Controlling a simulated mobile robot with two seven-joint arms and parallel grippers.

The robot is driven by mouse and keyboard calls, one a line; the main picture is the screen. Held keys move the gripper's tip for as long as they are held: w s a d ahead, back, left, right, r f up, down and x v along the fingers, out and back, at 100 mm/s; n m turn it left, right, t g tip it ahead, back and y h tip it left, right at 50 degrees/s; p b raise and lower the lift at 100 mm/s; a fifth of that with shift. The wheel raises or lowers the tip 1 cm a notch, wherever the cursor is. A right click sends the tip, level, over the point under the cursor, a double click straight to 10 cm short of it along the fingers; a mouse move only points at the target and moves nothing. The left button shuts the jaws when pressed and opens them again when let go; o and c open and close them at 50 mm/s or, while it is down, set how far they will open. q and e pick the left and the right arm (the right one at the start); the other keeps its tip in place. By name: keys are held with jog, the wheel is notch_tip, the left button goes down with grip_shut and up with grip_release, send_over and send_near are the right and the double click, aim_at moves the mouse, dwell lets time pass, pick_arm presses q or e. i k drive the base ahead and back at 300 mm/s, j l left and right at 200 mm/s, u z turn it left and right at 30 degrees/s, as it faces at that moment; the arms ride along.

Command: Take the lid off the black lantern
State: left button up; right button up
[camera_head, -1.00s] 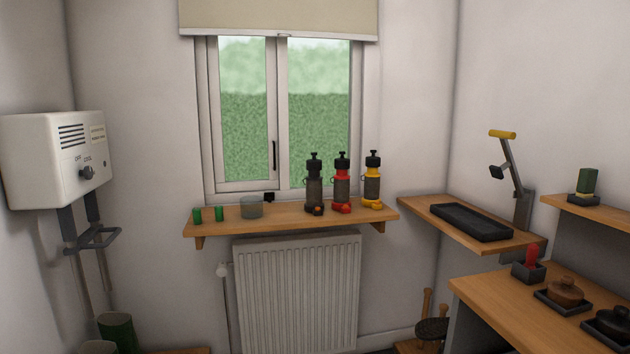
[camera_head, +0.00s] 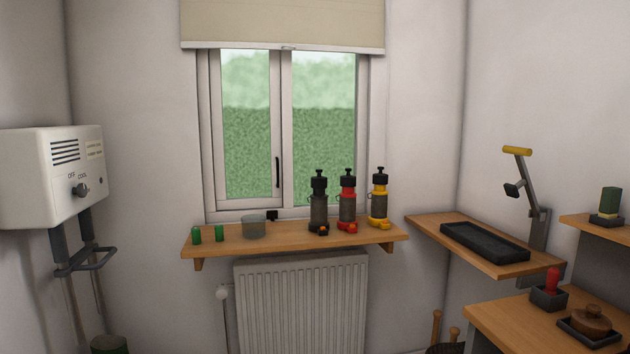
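The black lantern (camera_head: 318,207) stands upright on the wooden window shelf (camera_head: 290,240), its black lid (camera_head: 319,181) on top. A red lantern (camera_head: 347,203) and a yellow lantern (camera_head: 379,202) stand to its right in a row. A small black part with an orange spot sits at the black lantern's foot. Neither of my grippers is in view.
Two green cylinders (camera_head: 219,233) and a glass jar (camera_head: 254,227) stand on the shelf's left part. A radiator (camera_head: 300,305) is below. A white heater box (camera_head: 52,177) hangs at left. At right are a shelf with a black tray (camera_head: 484,242) and a lever (camera_head: 527,185).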

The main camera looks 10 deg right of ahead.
aim_at(318, 182)
jog(key=i+l, duration=0.15)
jog(key=i, duration=0.35)
jog(key=i+l+u, duration=0.15)
jog(key=i, duration=0.35)
jog(key=i+l, duration=0.25)
jog(key=i, duration=0.25)
jog(key=i+l+u, duration=0.15)
jog(key=i, duration=0.35)
jog(key=i+l, duration=0.05)
jog(key=l, duration=0.05)
